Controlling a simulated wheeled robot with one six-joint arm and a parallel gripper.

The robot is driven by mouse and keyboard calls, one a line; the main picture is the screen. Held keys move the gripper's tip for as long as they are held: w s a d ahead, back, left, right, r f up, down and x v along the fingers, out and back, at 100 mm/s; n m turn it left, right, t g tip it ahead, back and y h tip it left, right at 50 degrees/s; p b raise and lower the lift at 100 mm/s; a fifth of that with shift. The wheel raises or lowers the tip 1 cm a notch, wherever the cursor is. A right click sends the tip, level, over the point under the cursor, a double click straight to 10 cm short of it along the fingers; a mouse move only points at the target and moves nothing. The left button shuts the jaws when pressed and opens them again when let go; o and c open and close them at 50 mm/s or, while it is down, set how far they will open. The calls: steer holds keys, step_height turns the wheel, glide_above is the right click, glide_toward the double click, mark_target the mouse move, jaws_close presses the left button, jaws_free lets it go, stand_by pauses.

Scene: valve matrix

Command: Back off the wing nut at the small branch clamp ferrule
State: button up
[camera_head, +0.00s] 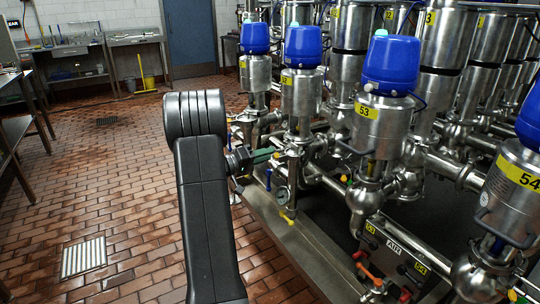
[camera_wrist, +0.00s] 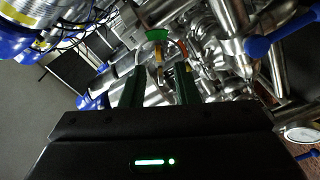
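My gripper (camera_head: 273,154) is at the left edge of the valve bank in the head view, its green fingers pointing right toward the steel pipework. In the wrist view my gripper (camera_wrist: 160,80) shows two dark green fingers apart, with a gap between them and nothing clearly held. Beyond the gap is a small fitting with a green top (camera_wrist: 157,35) and an orange-brown part below it. I cannot tell whether it is touched by the fingers. Shiny clamped pipes crowd around it. The wing nut and the small branch clamp ferrule cannot be picked out for sure in either view.
Valves with blue caps (camera_head: 391,63) stand close to the right of my arm. A blue handle (camera_wrist: 258,47) juts in at right. The tiled floor (camera_head: 115,190) at left is open.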

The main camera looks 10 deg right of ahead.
mark_target(277, 151)
steer(key=shift+x, duration=1.15)
jaws_close()
